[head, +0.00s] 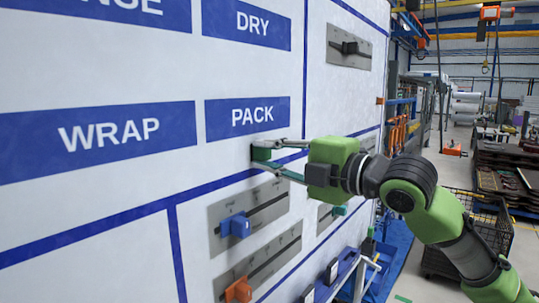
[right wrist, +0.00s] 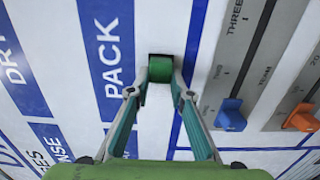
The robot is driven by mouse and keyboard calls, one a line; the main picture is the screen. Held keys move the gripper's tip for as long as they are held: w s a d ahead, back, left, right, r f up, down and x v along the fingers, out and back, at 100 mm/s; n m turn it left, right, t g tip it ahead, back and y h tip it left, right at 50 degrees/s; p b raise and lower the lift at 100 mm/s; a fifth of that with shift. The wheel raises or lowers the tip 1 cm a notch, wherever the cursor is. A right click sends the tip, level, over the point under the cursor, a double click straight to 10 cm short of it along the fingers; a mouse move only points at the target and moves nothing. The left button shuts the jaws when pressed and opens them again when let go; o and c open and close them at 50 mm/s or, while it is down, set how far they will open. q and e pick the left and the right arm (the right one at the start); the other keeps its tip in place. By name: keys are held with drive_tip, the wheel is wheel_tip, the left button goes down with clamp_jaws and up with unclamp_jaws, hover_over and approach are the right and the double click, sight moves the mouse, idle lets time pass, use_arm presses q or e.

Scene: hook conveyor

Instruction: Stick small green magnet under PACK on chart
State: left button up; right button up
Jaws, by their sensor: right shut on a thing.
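The white chart (head: 100,75) fills the left of the head view. Its blue PACK label (head: 246,118) is right of the WRAP label (head: 98,140); PACK also shows in the right wrist view (right wrist: 108,50). My right gripper (head: 268,158) is shut on the small green magnet (head: 262,153), just below the PACK label. In the right wrist view the magnet (right wrist: 160,72) sits between the fingertips, at or very close to the chart surface. I cannot tell whether it touches. My left gripper is not in view.
Below are slider plates with a blue knob (head: 235,225) and an orange knob (head: 238,290). Another slider plate (head: 348,46) is at upper right. A blue DRY label (head: 250,24) is above PACK. A dark wire cart (head: 478,225) stands on the floor at right.

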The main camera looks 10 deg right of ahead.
drive_tip(key=o, duration=1.1)
drive_tip(key=shift+s+d, duration=0.1)
